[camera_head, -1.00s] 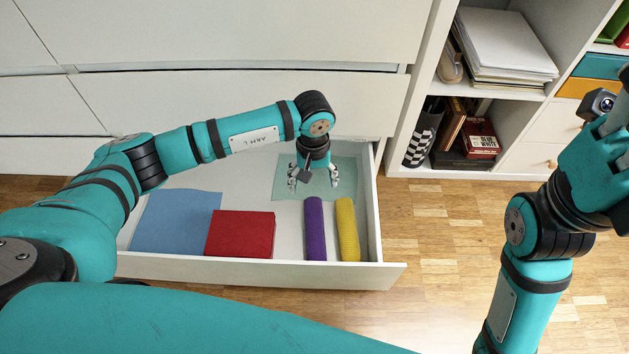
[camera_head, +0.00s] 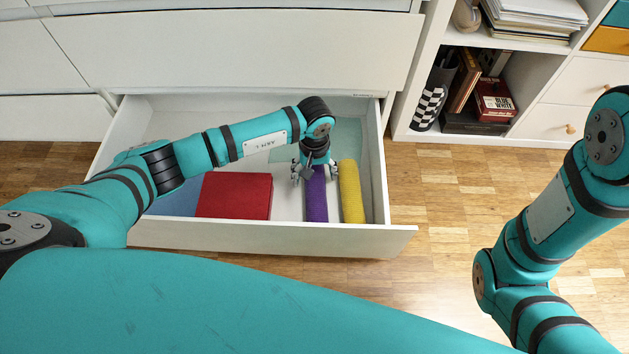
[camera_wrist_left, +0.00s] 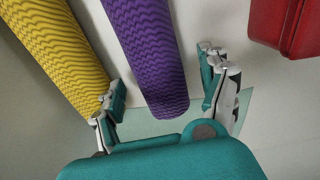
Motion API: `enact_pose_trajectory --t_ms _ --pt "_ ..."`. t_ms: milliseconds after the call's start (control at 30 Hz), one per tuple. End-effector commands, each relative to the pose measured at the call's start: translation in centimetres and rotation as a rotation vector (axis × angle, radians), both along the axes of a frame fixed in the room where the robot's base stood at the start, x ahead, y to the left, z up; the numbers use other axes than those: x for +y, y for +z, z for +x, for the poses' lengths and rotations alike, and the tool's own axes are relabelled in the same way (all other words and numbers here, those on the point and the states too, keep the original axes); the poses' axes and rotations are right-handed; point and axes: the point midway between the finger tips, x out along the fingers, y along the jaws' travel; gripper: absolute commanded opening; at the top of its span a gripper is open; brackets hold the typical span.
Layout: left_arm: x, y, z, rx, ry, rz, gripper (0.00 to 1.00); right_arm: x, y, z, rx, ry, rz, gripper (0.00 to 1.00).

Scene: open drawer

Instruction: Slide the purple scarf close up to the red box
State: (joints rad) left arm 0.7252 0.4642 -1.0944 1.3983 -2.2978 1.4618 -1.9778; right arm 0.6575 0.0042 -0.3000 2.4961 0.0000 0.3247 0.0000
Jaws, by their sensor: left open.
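The purple scarf (camera_head: 317,200) is a rolled bundle lying lengthwise in the open drawer. The red box (camera_head: 235,195) lies to its left, with a strip of bare drawer floor between them. My left gripper (camera_head: 314,176) is at the scarf's far end, its fingers open on either side of it. In the left wrist view the scarf (camera_wrist_left: 148,55) reaches in between the open fingers (camera_wrist_left: 168,98), with a gap visible toward the right finger. The red box (camera_wrist_left: 285,25) shows at the top right there. My right gripper is outside the head view.
A yellow roll (camera_head: 351,190) lies close to the right of the scarf, and the left wrist view shows it near one finger. A blue cloth (camera_head: 172,204) lies left of the box. A pale green sheet (camera_head: 348,140) lies at the back. The drawer's front wall (camera_head: 270,238) bounds the near side.

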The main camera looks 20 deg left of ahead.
Motion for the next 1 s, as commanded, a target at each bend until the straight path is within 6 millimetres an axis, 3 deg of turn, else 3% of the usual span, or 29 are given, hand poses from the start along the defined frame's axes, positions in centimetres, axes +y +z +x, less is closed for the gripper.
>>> enact_pose_trajectory --t_ms 133,500,1000 --pt "-0.04 -1.44 -0.06 0.002 -0.001 -0.001 0.78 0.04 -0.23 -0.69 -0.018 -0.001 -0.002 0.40" --pt "-0.02 -1.59 -0.02 0.001 0.000 0.000 0.78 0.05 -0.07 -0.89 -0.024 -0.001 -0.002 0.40" --pt "-0.01 -1.58 -0.03 0.001 0.000 0.000 0.13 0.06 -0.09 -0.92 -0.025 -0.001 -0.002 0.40"
